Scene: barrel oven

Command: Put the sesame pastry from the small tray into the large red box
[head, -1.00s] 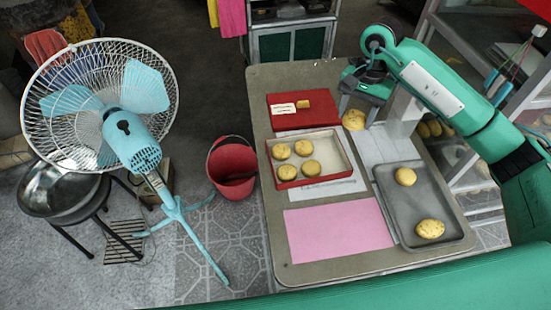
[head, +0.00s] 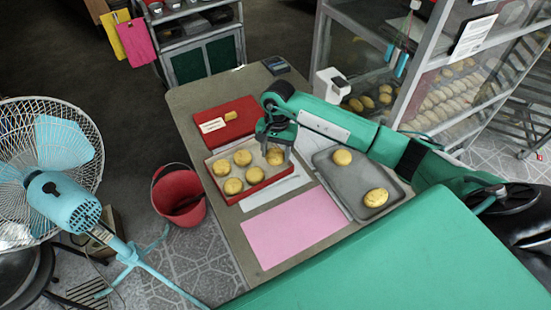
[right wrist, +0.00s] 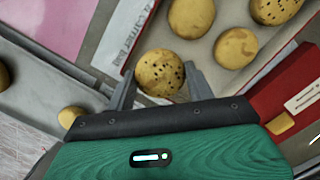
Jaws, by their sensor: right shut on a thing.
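My right gripper (head: 275,150) is shut on a round golden sesame pastry (head: 275,157), over the right far corner of the open red box (head: 262,184). In the right wrist view the pastry (right wrist: 160,72) sits between the two fingers, with dark specks on top. I cannot tell whether it touches the box floor. The box holds several other golden pastries (head: 232,187). The grey tray (head: 352,189) to the right holds two pastries, one nearer (head: 376,197) and one farther (head: 342,157). My left gripper is not in view.
The box's red lid (head: 228,118) with a white label lies behind it on the table. A pink sheet (head: 295,226) lies in front. A red bucket (head: 179,195) and blue fan (head: 62,195) stand left. A glass pastry case (head: 450,90) stands beyond the tray.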

